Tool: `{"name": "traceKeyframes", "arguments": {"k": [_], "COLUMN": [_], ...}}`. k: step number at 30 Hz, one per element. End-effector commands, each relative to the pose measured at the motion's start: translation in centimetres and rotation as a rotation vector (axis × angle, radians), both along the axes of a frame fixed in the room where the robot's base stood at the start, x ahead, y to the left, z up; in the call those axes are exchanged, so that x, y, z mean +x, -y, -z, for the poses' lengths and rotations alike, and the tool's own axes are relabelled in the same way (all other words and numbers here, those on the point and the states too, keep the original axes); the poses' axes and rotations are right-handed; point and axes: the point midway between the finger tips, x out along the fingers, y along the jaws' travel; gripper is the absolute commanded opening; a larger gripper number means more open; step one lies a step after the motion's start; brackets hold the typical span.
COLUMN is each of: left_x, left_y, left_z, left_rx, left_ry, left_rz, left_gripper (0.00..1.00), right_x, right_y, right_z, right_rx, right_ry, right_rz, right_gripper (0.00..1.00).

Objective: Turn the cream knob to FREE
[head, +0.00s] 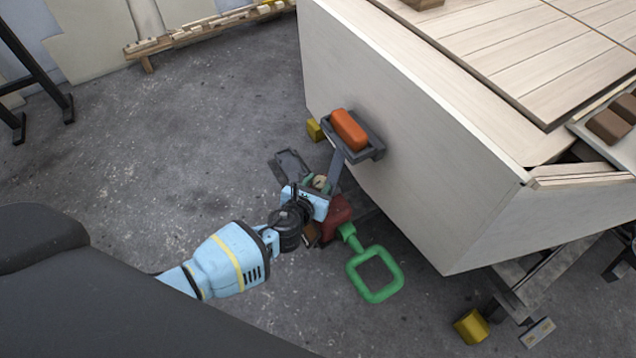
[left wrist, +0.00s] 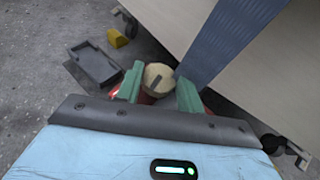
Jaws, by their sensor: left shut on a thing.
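The cream knob (left wrist: 158,76) has a dark pointer mark on its face and sits between the green fingertips of my left gripper (left wrist: 159,92). In the head view, a small part of the knob (head: 319,181) shows at the tip of my left gripper (head: 322,184). The gripper is shut on the knob. The red body (head: 338,214) beneath is largely hidden by my gripper and wrist. No FREE label can be read in either view, so I cannot tell which setting the pointer faces.
A green square loop handle (head: 348,266) sticks out from the red body. A grey strut rises beside the knob to a holder (head: 371,151) with an orange block (head: 349,129). An empty grey tray (left wrist: 94,66) lies left of the knob. The plywood hull (head: 420,150) stands close on the right.

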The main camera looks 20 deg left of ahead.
Motion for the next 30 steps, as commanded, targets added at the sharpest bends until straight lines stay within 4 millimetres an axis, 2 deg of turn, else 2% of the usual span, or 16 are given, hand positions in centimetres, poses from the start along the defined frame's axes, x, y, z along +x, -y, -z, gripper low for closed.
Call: {"name": "traceKeyframes", "arguments": {"k": [7, 13, 30], "left_x": [0.0, 0.0, 0.1], "left_y": [0.2, 0.4, 0.8], "left_z": [0.0, 0.1, 0.1], "left_rx": [-0.002, -0.004, -0.001], "left_ry": [0.000, -0.002, -0.002], "left_rz": [-0.031, -0.132, -0.460], "left_gripper": [0.14, 0.14, 0.14], "right_x": [-0.7, -1.1, -0.4], "right_y": [0.0, 0.0, 0.0], "right_z": [0.2, 0.3, 1.0], "right_rx": [-0.001, -0.001, 0.000], "right_ry": [-0.015, -0.023, -0.011], "right_rz": [0.000, -0.001, -0.001], "right_gripper": [0.36, 0.36, 0.36]}}
